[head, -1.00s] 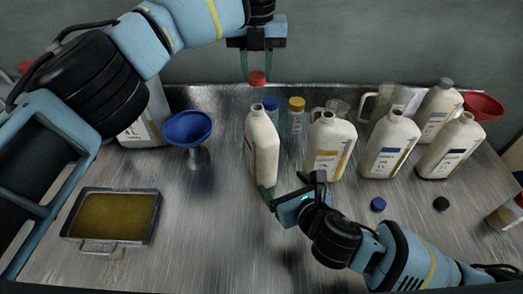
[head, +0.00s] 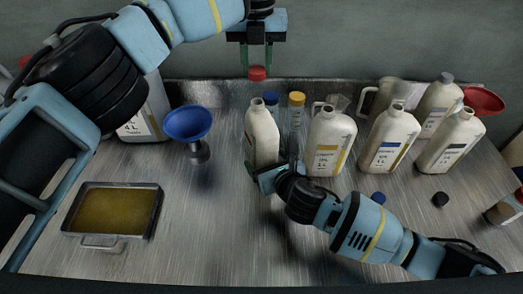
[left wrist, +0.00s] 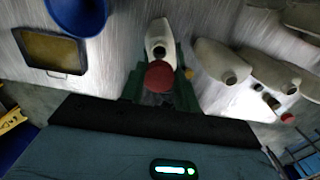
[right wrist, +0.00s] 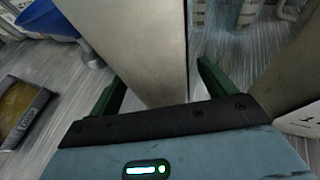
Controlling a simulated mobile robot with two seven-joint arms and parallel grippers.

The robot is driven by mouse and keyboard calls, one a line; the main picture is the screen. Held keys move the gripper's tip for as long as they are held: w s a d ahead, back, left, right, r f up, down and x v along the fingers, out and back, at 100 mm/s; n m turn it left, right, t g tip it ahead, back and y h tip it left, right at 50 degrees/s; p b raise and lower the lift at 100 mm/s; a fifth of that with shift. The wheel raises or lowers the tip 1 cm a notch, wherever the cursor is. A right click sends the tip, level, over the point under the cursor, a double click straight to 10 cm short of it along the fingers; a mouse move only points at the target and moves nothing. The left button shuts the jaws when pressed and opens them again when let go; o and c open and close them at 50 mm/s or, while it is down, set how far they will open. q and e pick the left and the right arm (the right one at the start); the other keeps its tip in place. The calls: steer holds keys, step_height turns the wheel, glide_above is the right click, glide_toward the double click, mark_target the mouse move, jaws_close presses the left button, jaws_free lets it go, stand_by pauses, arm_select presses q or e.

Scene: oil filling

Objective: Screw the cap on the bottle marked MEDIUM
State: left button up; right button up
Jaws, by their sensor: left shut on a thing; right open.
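A red cap (head: 257,73) is held between the fingertips of my left gripper (head: 257,66), which is shut on it above an uncapped white bottle (head: 262,138). A gap shows between cap and bottle mouth in the head view. The left wrist view shows the red cap (left wrist: 159,76) in front of the bottle neck (left wrist: 159,48). My right gripper (head: 265,171) is low at the front of this bottle. In the right wrist view its open fingers (right wrist: 162,90) stand either side of the bottle body (right wrist: 135,45). This bottle's label is not readable here.
Several other white bottles stand to the right, the nearest (head: 330,140) close beside this one. Blue (head: 271,98) and yellow-topped (head: 296,99) containers stand behind. A blue funnel (head: 188,123) and an oil tray (head: 112,184) are at left. Loose caps lie at right (head: 440,199).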

steer(key=shift+x, duration=0.95)
steer(key=c, duration=1.5)
arm_select(q)
steer(key=shift+f, duration=2.5)
arm_select(e)
steer(key=shift+o, duration=0.2)
arm_select(q)
steer(key=shift+f, duration=0.15)
steer(key=shift+f, duration=0.75)
steer(key=shift+f, duration=0.55)
arm_select(e)
jaws_close()
arm_select(q)
steer(key=m, duration=0.6)
steer(key=shift+d+m, duration=0.2)
steer(key=shift+m, duration=0.1)
